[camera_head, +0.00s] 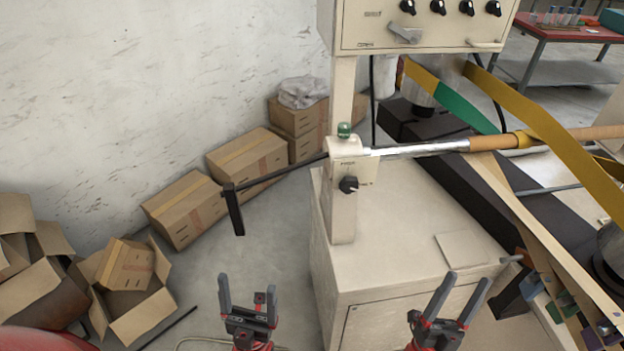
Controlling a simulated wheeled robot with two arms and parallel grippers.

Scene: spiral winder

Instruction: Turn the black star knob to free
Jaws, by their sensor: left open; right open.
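The black star knob (348,184) sits on the front of the cream bearing post (343,217), below a small label that is too small to read surely. A green knob (344,130) tops the same post. My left gripper (248,299) is open and empty, low in the picture, left of and below the star knob. My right gripper (458,296) is open and empty, low and to the right, in front of the cream cabinet. Both grippers are well apart from the knob.
A black crank handle (234,210) sticks out left of the post on a bar. A steel shaft (420,149) with yellow and green strips runs right. A control box (420,22) with black knobs hangs above.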

